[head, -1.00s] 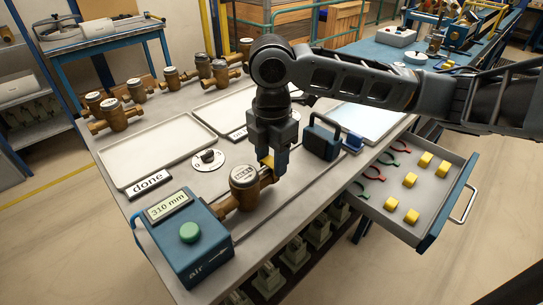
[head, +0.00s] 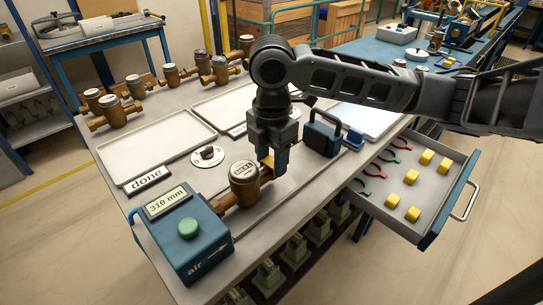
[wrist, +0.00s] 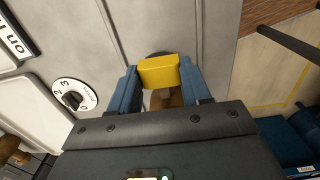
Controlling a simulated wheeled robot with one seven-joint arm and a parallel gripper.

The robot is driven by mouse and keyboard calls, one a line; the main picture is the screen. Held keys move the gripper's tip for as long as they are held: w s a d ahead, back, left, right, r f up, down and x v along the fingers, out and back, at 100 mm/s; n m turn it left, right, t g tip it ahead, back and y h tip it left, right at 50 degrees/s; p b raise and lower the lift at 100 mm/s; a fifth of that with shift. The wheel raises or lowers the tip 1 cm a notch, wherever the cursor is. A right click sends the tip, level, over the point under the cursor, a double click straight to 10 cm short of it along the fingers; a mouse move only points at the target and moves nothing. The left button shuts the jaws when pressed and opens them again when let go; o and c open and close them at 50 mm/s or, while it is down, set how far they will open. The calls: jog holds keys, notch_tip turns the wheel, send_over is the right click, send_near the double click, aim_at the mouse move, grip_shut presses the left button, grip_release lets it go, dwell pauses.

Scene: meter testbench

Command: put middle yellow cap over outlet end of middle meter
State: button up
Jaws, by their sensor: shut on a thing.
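A brass meter (head: 244,184) with a round grey lid sits on the bench, its left end against the blue air box (head: 186,240). My gripper (head: 272,162) points down at the meter's right end, the end away from the box. It is shut on a yellow cap (head: 267,163), which also shows between the blue fingers in the wrist view (wrist: 158,72). Part of the brass meter (wrist: 166,100) shows just below the cap there. The fingers hide much of the join, so I cannot tell whether the cap is over the meter's end or only beside it.
An open drawer (head: 440,212) at the right holds several yellow caps and red and green clips. A dark blue handled box (head: 321,140) stands close right of my gripper. The done tray (head: 155,150) is empty. Several brass meters (head: 134,88) stand at the back left.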

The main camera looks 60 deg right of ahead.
jog(key=shift+f, duration=0.4)
jog(key=o, duration=0.9)
jog(key=shift+c, duration=0.2)
jog(key=shift+o, duration=0.3)
jog(key=o, duration=0.4)
jog(key=shift+r, duration=0.15)
jog(key=shift+r+p, duration=2.55)
jog(key=shift+r, duration=0.85)
